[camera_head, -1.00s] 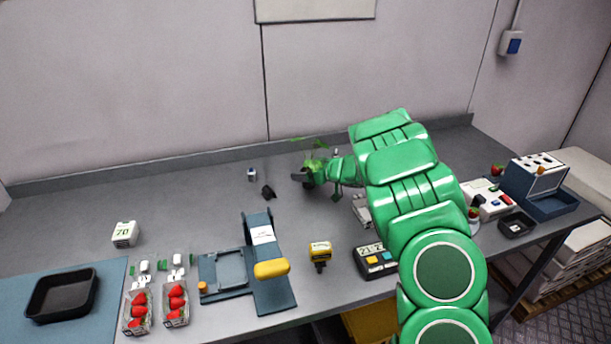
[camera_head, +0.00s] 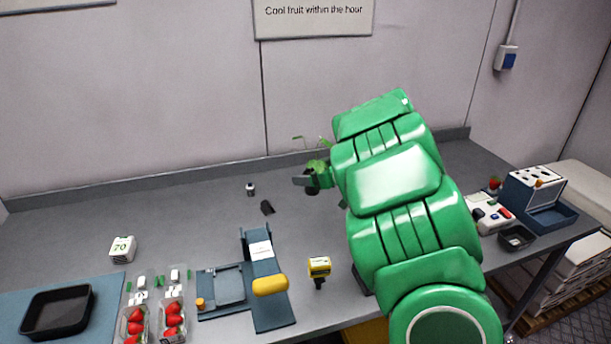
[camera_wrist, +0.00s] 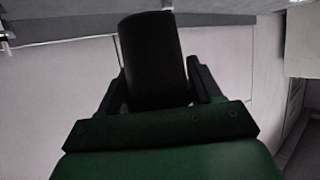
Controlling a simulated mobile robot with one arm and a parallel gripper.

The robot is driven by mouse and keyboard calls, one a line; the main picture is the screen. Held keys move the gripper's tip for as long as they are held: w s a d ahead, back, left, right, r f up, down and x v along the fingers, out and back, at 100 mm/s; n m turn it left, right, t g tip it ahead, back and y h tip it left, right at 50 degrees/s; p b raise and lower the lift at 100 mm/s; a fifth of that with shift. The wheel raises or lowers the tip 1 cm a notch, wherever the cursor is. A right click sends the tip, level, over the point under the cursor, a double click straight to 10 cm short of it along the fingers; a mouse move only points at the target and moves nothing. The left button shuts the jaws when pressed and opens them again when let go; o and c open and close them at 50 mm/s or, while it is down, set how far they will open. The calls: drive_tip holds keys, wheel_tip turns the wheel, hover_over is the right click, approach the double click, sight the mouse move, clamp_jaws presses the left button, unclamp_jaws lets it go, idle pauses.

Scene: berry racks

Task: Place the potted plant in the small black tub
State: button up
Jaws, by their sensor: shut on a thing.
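My gripper (camera_head: 312,180) is shut on the potted plant (camera_head: 318,166), a dark pot with green leaves, over the back middle of the bench. In the wrist view the dark pot (camera_wrist: 153,55) sits between the two fingers, and its leaves are not visible there. A small black tub (camera_head: 517,238) stands at the right end of the bench, well to the right of my gripper and apart from it. A larger black tray (camera_head: 60,311) lies at the far left on a blue mat.
A blue and white machine (camera_head: 532,190) stands beside the small tub. A blue device with a yellow handle (camera_head: 270,286), a yellow scanner (camera_head: 319,267) and strawberry punnets (camera_head: 173,320) stand at the front. The back left bench is mostly clear.

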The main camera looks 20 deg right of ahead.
drive_tip(key=s+r, duration=0.2)
drive_tip(key=s, duration=0.3)
drive_tip(key=shift+s+a+r, duration=0.15)
drive_tip(key=shift+s+a, duration=0.1)
drive_tip(key=shift+a, duration=0.15)
